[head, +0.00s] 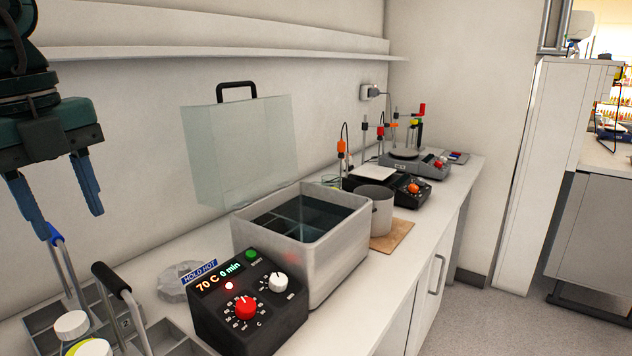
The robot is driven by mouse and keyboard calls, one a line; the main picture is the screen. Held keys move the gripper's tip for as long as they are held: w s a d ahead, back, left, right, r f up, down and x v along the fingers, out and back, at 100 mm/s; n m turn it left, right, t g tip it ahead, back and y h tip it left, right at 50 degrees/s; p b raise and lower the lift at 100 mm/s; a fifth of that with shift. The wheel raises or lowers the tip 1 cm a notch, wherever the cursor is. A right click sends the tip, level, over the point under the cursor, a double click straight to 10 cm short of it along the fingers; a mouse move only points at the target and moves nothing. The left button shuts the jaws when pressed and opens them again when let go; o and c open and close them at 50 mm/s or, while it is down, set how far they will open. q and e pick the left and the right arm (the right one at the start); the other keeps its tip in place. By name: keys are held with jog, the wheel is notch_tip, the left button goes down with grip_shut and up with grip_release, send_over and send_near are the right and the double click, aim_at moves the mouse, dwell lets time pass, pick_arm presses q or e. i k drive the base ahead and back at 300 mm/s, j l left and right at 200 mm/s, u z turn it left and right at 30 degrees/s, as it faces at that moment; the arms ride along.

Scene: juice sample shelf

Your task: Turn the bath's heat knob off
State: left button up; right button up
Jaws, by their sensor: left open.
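The water bath (331,256) is an open metal tank on the white bench, holding dark water. Its black control box (215,325) stands at the tank's front left. The box's display (220,277) reads 70 C and 0 min. The red knob (245,308), with a dial marked C, is on the box's sloping face. A red light (229,286) glows above it. A white knob (278,282) marked min sits to its right. My left gripper (70,224) is open and empty, fingers down, in the air to the upper left of the box. My right gripper is not in view.
The clear lid (242,150) stands raised behind the tank. A rack (165,334) with handles and white-capped containers is at front left. A beaker (373,211) and stirrers (420,163) are to the right. A wall shelf (220,45) runs above.

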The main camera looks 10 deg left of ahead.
aim_at(246, 306)
jog(key=k+l, duration=0.35)
jog(key=l, duration=0.15)
jog(key=k+l, duration=0.75)
jog(key=l, duration=0.2)
